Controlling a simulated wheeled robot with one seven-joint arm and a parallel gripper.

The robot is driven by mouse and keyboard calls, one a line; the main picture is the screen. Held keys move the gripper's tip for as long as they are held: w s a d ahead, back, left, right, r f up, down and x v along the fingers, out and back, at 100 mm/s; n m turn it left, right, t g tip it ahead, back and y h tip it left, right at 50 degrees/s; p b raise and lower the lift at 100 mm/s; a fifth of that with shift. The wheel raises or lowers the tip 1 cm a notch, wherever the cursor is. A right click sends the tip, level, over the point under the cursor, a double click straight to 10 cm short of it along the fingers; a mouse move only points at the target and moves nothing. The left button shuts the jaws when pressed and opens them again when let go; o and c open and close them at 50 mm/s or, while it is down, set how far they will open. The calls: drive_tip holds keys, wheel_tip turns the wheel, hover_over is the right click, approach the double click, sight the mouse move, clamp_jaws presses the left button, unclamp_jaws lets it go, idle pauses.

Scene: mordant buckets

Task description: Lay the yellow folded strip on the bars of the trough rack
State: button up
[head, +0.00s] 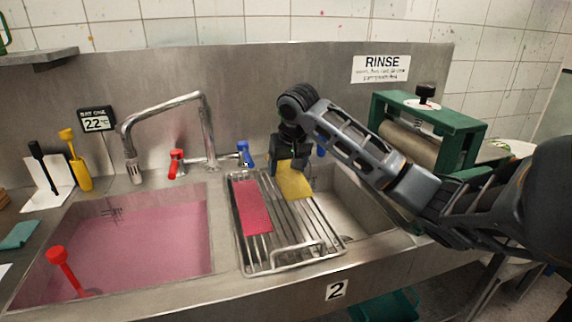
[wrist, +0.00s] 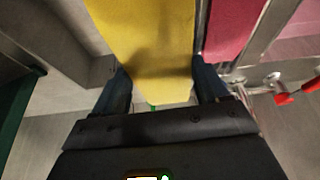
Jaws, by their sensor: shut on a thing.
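The yellow folded strip (head: 294,181) is at the right part of the trough rack (head: 290,243), over its bars. In the wrist view the yellow strip (wrist: 150,45) runs up from between my fingers. My gripper (head: 293,168) is shut on its far end, near the back of the rack. In the wrist view my gripper (wrist: 165,88) has a finger at each side of the strip. I cannot tell whether the strip touches the bars. A crimson strip (head: 251,207) lies on the rack to the left of the yellow one.
A pink-filled basin (head: 130,245) is to the left, with a red-handled tool (head: 62,262) in it. A tap (head: 205,130) with red (head: 176,163) and blue (head: 246,154) handles stands behind. A green roller press (head: 425,135) stands to the right. Rack bars nearer the front are bare.

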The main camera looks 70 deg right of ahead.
sight(290, 176)
drive_tip(key=shift+s+a, duration=0.1)
idle(0.3)
drive_tip(key=shift+f+b, duration=1.6)
drive_tip(key=shift+f, duration=1.7)
drive_tip(key=o, duration=1.1)
drive_tip(key=v, duration=0.7)
drive_tip(key=shift+s+a+r, duration=0.1)
drive_tip(key=shift+r, duration=0.2)
drive_tip(key=shift+s+a, duration=0.1)
drive_tip(key=shift+s, duration=0.05)
